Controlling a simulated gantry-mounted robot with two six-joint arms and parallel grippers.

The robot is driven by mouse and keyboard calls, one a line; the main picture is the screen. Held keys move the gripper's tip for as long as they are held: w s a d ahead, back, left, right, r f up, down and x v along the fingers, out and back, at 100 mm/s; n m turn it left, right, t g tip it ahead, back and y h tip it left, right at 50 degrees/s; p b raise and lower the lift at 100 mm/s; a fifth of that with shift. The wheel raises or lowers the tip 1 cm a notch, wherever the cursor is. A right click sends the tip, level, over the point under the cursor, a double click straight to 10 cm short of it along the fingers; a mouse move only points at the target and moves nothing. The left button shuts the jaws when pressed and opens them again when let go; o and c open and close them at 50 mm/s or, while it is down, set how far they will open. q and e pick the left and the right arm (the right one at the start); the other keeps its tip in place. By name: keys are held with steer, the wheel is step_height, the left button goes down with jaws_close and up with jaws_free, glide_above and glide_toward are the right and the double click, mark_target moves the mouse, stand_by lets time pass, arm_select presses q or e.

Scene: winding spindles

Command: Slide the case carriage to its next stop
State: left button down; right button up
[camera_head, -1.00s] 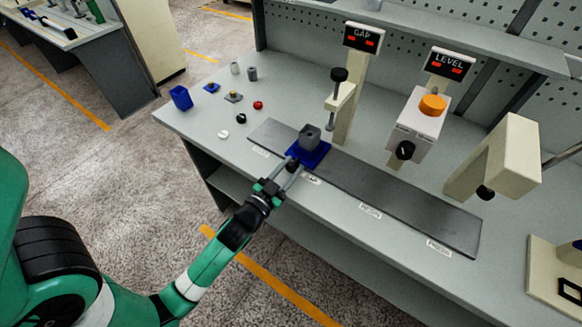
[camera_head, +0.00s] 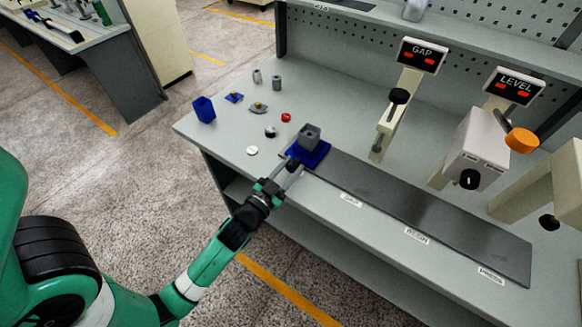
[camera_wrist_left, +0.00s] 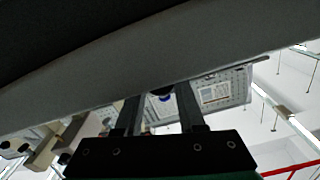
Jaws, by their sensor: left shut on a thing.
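The case carriage (camera_head: 322,153) is a blue plate carrying a grey, open-topped block (camera_head: 309,137). It sits at the left end of the dark rail (camera_head: 420,205). My left gripper (camera_head: 293,166) reaches in from the lower left and is shut on the carriage's dark knob at its front edge. In the left wrist view, the two fingers (camera_wrist_left: 160,108) stand either side of a dark round piece (camera_wrist_left: 161,96), below the grey underside of something close. My right gripper is not in view.
Labels such as this one (camera_head: 351,200) line the rail's front edge. The GAP post (camera_head: 395,115), LEVEL unit (camera_head: 474,150) and a beige arch (camera_head: 540,195) stand behind the rail. The rail right of the carriage is clear.

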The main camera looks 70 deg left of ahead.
arm_select(q)
steer(key=c, duration=0.8)
jaws_free()
steer(key=shift+a, duration=0.1)
steer(key=shift+c, duration=0.2)
steer(key=o, duration=0.3)
steer(key=shift+s+a, duration=0.15)
steer(key=shift+s, duration=0.05)
steer(key=shift+o, duration=0.2)
steer(key=shift+w, duration=0.1)
steer(key=b+v, duration=0.3)
steer(key=v, duration=0.8)
steer(key=shift+s+d+b, duration=0.25)
steer(key=shift+d+b, duration=0.05)
